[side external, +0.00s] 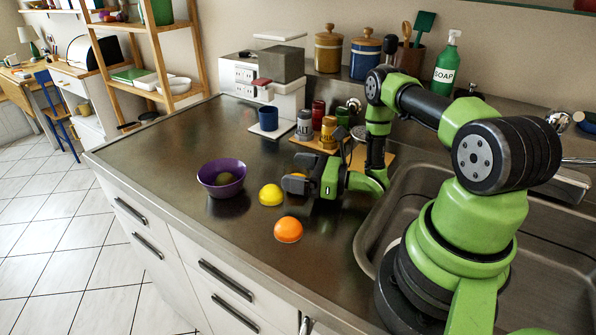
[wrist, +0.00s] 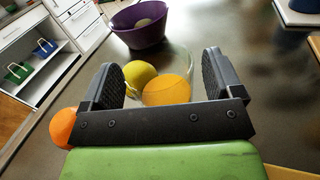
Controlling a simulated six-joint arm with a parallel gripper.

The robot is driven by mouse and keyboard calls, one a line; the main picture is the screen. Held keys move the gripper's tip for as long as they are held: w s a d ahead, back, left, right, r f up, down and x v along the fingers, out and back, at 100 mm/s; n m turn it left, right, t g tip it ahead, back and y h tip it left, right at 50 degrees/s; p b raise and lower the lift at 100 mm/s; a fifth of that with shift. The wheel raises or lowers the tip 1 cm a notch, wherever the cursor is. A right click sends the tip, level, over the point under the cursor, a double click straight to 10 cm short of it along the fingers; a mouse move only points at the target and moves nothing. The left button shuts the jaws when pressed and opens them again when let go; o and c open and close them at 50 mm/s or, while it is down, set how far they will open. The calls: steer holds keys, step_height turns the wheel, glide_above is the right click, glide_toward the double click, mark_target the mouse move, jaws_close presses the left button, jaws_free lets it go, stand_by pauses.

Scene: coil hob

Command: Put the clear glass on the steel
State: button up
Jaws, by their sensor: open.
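In the wrist view a clear glass (wrist: 182,65) is between and just beyond the fingers of my gripper (wrist: 168,80). Yellow-orange, seemingly juice, shows in or through it. The fingers are apart and do not appear closed on it. In the side external view my gripper (side external: 300,184) is low over the worktop, beside a lemon (side external: 271,195); the glass cannot be made out there. The grey, steel-looking worktop (side external: 175,150) spreads left of my gripper. The steel sink (side external: 415,185) is to its right. Which surface is "the steel" I cannot tell.
A purple bowl (side external: 221,178) with a round fruit in it stands left of the lemon. An orange (side external: 288,230) lies in front of my gripper. A blue mug (side external: 268,118), several shakers and a board (side external: 310,140) stand behind. The worktop further left is clear.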

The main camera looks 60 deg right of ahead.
steer(key=shift+s+d+r, duration=0.1)
steer(key=v, duration=0.7)
steer(key=shift+s, duration=0.15)
steer(key=shift+r, duration=0.1)
